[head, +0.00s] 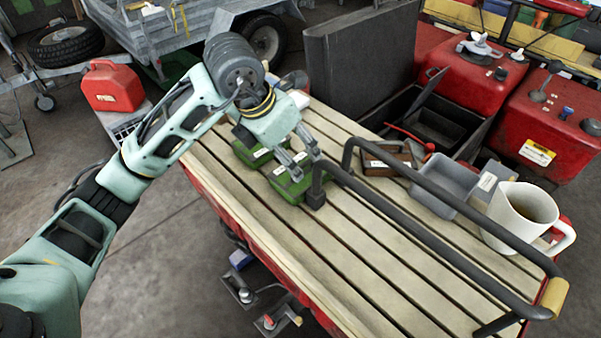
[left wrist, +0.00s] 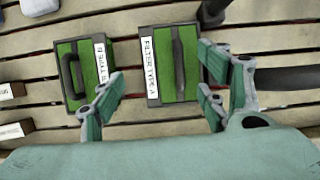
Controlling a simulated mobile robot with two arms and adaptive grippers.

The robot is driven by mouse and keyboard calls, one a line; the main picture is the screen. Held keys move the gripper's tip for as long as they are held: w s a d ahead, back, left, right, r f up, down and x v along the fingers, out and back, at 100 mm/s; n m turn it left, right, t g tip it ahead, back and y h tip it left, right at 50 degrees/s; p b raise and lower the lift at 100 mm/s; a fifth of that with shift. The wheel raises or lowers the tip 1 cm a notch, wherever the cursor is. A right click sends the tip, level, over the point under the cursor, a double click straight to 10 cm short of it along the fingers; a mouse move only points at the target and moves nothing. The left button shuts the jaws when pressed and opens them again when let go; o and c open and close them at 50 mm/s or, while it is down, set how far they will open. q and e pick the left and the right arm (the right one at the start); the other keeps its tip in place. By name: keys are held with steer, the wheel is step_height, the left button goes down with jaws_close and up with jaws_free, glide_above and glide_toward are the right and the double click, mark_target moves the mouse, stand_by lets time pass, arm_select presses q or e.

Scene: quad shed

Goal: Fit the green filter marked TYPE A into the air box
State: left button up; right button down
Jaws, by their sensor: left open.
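The green filter marked TYPE A (left wrist: 165,65) lies on the slatted wooden rack, with a white label and a dark handle strip on top. It also shows in the head view (head: 288,190), partly hidden by my gripper. My left gripper (head: 299,158) is open just above it. In the left wrist view my left gripper's fingers (left wrist: 160,103) are spread at the near side of the filter, with nothing between them. A black open-topped box (head: 432,122) with a raised lid, possibly the air box, stands beyond the rack. My right gripper is not in view.
A second green filter (head: 250,152) lies beside the first. A black tubular rail (head: 440,225) rises close to the filter. A brown box (head: 388,158), a grey tray (head: 440,188) and a white mug (head: 520,215) stand to the right. The near slats are clear.

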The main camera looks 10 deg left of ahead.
mark_target(293, 159)
arm_select(q)
steer(key=shift+x, duration=1.5)
steer(key=shift+d, duration=0.1)
steer(key=shift+r, duration=0.1)
steer(key=shift+c, duration=0.5)
steer(key=c, duration=0.9)
steer(key=shift+s, duration=0.1)
jaws_close()
